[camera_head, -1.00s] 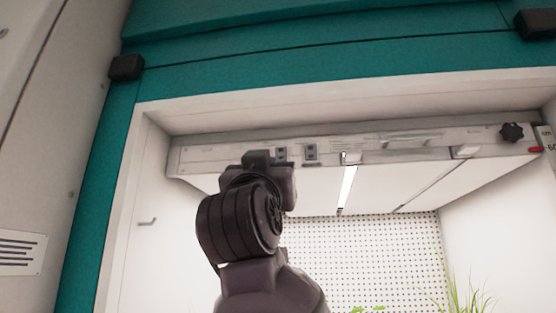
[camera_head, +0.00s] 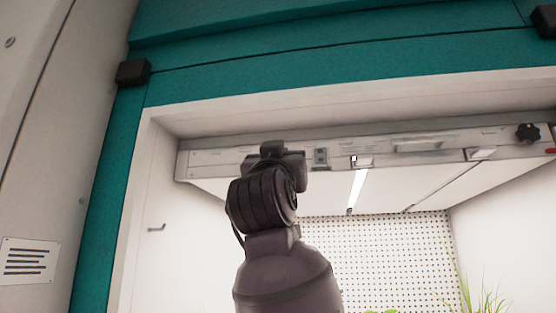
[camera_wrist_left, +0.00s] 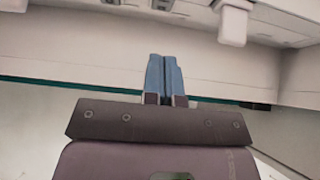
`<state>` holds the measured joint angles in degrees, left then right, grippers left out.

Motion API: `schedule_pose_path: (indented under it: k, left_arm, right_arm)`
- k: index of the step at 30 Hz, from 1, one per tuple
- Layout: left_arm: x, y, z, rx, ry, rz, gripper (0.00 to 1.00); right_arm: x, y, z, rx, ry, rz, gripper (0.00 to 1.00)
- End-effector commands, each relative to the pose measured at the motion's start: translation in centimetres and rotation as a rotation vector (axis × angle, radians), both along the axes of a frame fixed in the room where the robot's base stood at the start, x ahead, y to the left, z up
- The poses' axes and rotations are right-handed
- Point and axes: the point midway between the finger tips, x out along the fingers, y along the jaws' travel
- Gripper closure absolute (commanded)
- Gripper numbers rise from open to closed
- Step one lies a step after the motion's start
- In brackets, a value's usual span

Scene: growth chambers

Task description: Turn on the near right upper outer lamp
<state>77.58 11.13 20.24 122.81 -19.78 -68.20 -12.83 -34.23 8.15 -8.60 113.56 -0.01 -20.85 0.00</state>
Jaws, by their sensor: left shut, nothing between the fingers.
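The lamp unit (camera_head: 400,143) spans the top of the chamber opening in the head view. One strip on its underside (camera_head: 357,190) glows white; a darker strip (camera_head: 440,188) lies to its right. I cannot tell which is the outer lamp. A small grey switch (camera_head: 320,157) sits on the unit's front face. My left arm's dark wrist and gripper body (camera_head: 274,158) are just left of it and cover part of the panel. In the left wrist view, my left gripper's blue fingers (camera_wrist_left: 165,76) are shut and empty, below the panel's dark switches (camera_wrist_left: 160,5). My right gripper is out of view.
A black knob (camera_head: 527,132) is at the panel's right end. White tabs (camera_head: 480,154) project from the panel; one shows in the wrist view (camera_wrist_left: 232,22). Teal framing (camera_head: 330,70) surrounds the opening. Green plants (camera_head: 482,298) stand at the lower right.

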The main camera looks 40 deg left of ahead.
Motion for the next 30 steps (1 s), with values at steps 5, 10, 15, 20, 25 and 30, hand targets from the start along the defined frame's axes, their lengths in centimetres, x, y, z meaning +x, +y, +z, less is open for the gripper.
schedule_pose_path:
  k: [5, 10, 15, 20, 25, 30]
  left_arm:
    - [2.4, 1.1, 2.2, -0.001, 0.003, -0.001, 1.0]
    - [4.5, 2.1, 1.8, -0.001, 0.004, -0.001, 1.0]
    - [5.7, 2.7, 1.6, -0.001, 0.002, -0.001, 1.0]
    - [6.0, 2.8, 1.5, -0.001, 0.001, -0.001, 1.0]
    - [6.0, 2.8, 1.5, 0.0, 0.0, -0.001, 1.0]
    - [5.8, 2.9, 1.5, 0.001, -0.004, -0.001, 1.0]
  right_arm:
    - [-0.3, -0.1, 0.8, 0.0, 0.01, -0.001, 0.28]
    - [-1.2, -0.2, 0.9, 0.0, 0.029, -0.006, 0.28]
    - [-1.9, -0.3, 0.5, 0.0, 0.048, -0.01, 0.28]
    - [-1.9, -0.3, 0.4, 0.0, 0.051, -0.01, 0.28]
    - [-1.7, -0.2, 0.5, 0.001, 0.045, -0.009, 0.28]
    - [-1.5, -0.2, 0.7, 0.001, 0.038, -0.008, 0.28]
